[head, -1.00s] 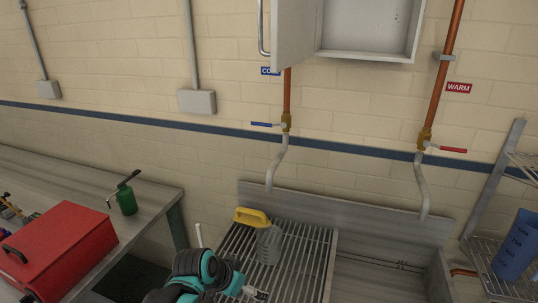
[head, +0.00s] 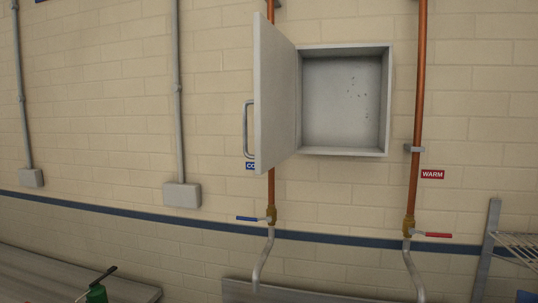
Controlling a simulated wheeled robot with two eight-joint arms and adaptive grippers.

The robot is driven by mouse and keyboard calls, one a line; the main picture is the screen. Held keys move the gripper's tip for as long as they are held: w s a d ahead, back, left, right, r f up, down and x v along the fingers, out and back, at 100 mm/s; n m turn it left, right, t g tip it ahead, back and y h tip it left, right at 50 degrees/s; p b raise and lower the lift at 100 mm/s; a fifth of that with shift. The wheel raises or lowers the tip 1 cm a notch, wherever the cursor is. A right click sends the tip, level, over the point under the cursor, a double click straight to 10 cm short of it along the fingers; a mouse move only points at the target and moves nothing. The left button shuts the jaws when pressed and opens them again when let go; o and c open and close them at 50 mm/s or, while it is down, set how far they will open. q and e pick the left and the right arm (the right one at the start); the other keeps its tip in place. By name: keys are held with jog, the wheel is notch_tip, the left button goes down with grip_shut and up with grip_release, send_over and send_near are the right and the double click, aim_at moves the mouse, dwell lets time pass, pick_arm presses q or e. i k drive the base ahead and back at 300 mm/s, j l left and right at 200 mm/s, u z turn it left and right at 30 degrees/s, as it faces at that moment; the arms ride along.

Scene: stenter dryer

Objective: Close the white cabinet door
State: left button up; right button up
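The white cabinet (head: 343,153) is mounted on the brick wall, right of centre in the head view. Its interior is visible and looks empty apart from small dark spots on the back. Its white door (head: 275,95) is hinged on the cabinet's left side and stands wide open, swung out from the wall. A metal bar handle (head: 246,130) sits on the door's outer face, at the left. Neither of my grippers is in view now.
Copper pipes run on both sides of the cabinet, with a blue-lever valve (head: 268,217) and a red-lever valve (head: 410,230) below. A sink edge (head: 300,294) and workbench (head: 70,278) lie below. A wire rack (head: 515,247) stands at right.

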aim_at(273, 102)
jog(key=i+j+z, duration=0.1)
jog(key=j+z, duration=0.25)
jog(key=j, duration=0.15)
jog(key=j+z, duration=0.35)
jog(key=j, duration=0.15)
jog(key=j+z, duration=0.35)
jog(key=j, duration=0.15)
